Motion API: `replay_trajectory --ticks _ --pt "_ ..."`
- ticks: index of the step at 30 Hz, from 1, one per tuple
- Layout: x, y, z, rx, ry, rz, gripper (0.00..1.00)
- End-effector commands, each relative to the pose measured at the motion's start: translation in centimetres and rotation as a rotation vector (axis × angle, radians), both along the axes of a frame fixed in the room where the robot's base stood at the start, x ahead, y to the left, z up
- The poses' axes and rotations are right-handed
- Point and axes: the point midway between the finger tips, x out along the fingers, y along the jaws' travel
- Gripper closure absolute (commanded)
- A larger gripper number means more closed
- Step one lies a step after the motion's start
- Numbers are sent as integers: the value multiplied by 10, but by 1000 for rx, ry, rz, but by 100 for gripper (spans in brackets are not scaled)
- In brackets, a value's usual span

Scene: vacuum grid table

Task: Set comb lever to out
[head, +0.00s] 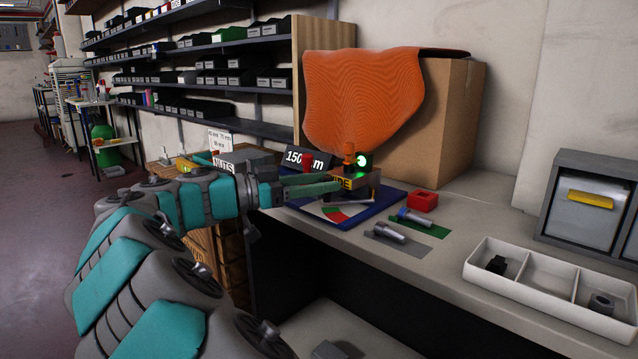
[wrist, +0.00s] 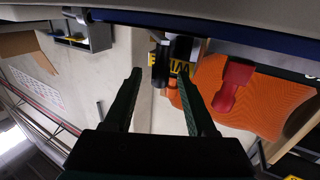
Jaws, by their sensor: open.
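My gripper (head: 332,182) reaches across the bench from the left, its green fingertips close to a small dark unit with a yellow label (head: 345,183). In the wrist view my gripper (wrist: 160,76) is open, with nothing between its fingers. The labelled unit (wrist: 182,66) shows there just beyond the fingertips, beside dark cylinders. A red handle-like piece (wrist: 233,86) stands right of the right finger; a red piece (head: 308,164) also shows by the 150 mm sign. I cannot tell which part is the comb lever or its position. A green-lit lens (head: 362,161) and orange knob (head: 348,152) top the unit.
A blue board (head: 372,212) with a red and green dial lies under the unit. A red block (head: 423,200), two bolts (head: 388,232) on mats and a white divided tray (head: 545,276) are to the right. A cardboard box (head: 455,115) with orange cloth (head: 360,95) stands behind.

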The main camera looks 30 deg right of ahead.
Motion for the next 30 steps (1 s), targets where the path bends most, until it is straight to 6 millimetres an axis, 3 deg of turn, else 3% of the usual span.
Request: replay_trajectory --ticks 2,17,30 --pt "0 0 0 0 0 0 44" --pt "0 0 0 0 1 0 99" --pt "0 0 0 0 1 0 100"
